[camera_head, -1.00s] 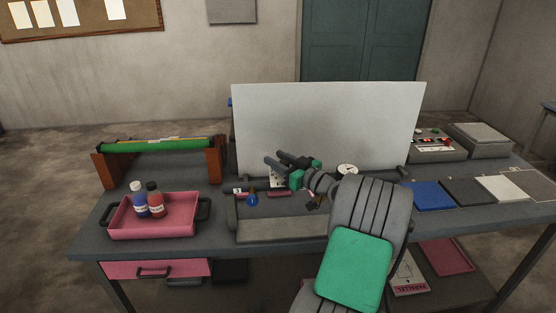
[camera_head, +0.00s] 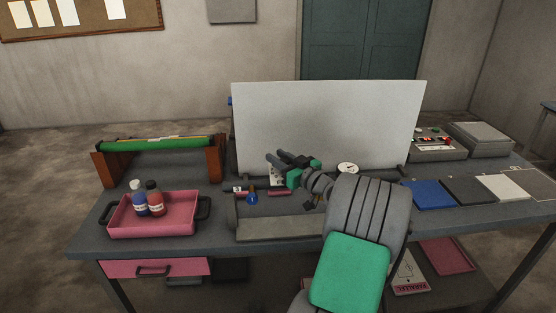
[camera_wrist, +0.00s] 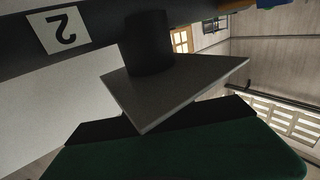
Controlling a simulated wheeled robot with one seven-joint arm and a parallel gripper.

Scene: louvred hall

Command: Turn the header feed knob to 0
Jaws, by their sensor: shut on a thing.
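My gripper (camera_head: 280,158) is at the front of the pale upright board (camera_head: 330,125), above the machine's bed, its two dark fingers pointing at the back. It is shut on the header feed knob, which its fingers hide in the head view. In the wrist view a dark round post (camera_wrist: 150,42), seemingly the knob, stands against a dark strip, close to a grey slanted plate.
A round white dial (camera_head: 347,168) and a blue knob (camera_head: 252,198) are close to my arm. A pink tray (camera_head: 152,227) with two bottles is at the left, near a green roller (camera_head: 155,145). Coloured flat pads and a control box (camera_head: 437,145) are at the right.

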